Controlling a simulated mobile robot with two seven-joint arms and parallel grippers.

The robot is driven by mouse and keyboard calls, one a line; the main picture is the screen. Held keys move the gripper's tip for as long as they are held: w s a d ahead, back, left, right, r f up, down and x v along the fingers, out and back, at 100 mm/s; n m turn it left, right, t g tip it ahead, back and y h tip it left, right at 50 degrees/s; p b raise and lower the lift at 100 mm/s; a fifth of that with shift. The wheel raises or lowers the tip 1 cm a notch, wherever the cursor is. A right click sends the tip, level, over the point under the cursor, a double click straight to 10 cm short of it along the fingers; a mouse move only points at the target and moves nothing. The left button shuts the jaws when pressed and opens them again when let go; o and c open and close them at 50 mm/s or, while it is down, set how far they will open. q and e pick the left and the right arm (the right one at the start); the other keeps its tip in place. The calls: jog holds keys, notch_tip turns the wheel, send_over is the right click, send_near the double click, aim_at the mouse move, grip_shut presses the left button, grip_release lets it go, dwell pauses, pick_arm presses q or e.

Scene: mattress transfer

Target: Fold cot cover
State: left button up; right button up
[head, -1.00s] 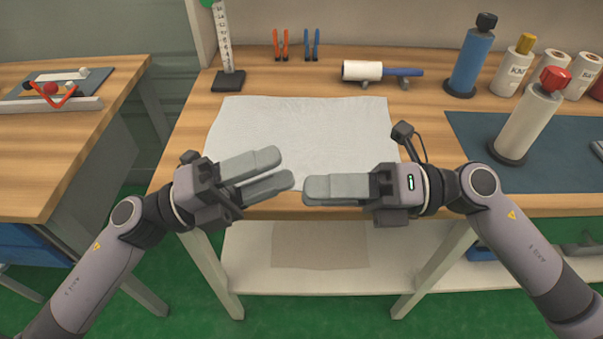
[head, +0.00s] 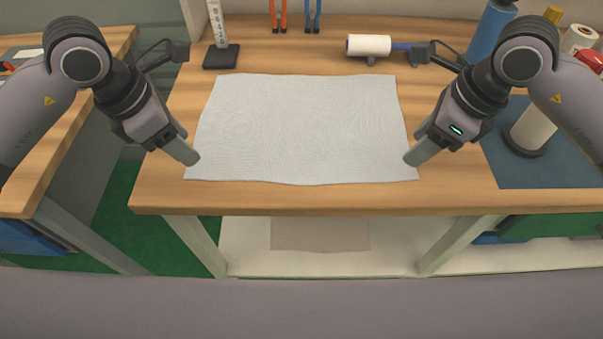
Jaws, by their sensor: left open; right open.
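The cot cover (head: 303,128), a thin pale grey-white sheet, lies spread flat on the wooden workbench. Its near edge runs close to the bench's front edge and looks slightly wavy. My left gripper (head: 190,158) points down at the cover's left side, close to its near-left corner. My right gripper (head: 413,158) points down at the cover's right side, close to its near-right corner. Both are open and empty. From this angle I cannot tell whether the fingertips touch the cover or the bench.
A white roller (head: 369,45), a ruler stand (head: 221,55) and pliers stand behind the cover. A bare wood strip (head: 300,197) runs along the front. Another bench (head: 40,195) stands at the left.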

aim_at(201, 171)
pick_arm(q)
jog(key=shift+f, duration=2.7)
pick_arm(e)
jog(key=shift+f, duration=2.7)
pick_arm(q)
jog(key=shift+f, duration=0.1)
pick_arm(e)
jog(key=shift+f, duration=0.1)
pick_arm(q)
grip_shut()
pick_arm(e)
grip_shut()
